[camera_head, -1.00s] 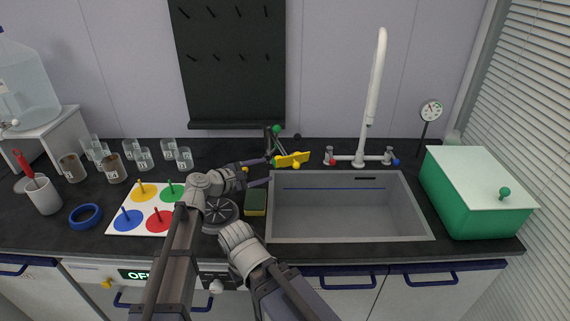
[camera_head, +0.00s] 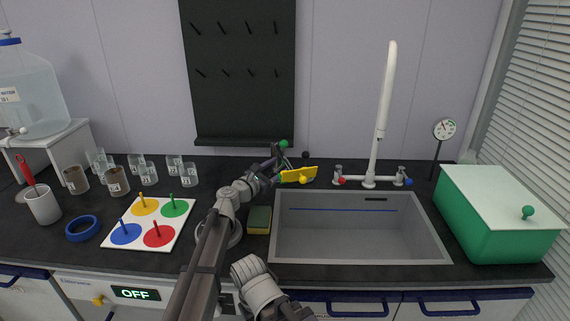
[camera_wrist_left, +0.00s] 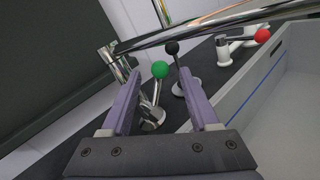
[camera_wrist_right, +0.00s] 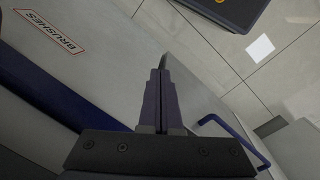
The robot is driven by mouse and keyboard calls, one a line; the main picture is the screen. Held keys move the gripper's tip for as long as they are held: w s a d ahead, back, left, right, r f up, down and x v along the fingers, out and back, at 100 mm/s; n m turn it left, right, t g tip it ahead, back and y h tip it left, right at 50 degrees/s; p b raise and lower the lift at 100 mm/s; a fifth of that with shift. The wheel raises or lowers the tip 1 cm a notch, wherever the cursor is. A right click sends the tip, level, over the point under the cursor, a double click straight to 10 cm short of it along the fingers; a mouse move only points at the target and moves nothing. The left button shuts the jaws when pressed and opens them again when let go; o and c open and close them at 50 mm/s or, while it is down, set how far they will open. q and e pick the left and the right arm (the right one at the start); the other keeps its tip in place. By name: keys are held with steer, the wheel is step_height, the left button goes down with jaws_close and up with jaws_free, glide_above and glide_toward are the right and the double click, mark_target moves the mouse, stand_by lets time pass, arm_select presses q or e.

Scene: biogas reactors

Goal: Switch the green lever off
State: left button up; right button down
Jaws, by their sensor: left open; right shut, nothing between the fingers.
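The green lever shows as a green ball (camera_head: 283,144) on a thin metal rod behind the sink's left end. In the left wrist view the green ball (camera_wrist_left: 160,69) stands in line between my two fingers, its rod slanting down to a round metal base. My left gripper (camera_wrist_left: 163,98) is open, with the lever between its fingers in that view; I cannot tell whether either finger touches it. A black-ball lever (camera_wrist_left: 172,47) stands close by, near the right finger. My right gripper (camera_wrist_right: 161,85) is shut and empty, in front of the cabinet fronts.
A yellow piece (camera_head: 299,175) sits right beside the lever. A shiny metal pipe (camera_wrist_left: 220,25) crosses above the fingers. The sink (camera_head: 430,235), tap (camera_head: 385,105) and green box (camera_head: 490,222) lie to the right. A sponge (camera_head: 259,220) lies below.

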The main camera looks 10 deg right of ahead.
mark_target(283, 164)
arm_select(q)
steer(key=x, duration=0.4)
steer(key=shift+c, duration=0.3)
jaws_close()
stand_by(1.1)
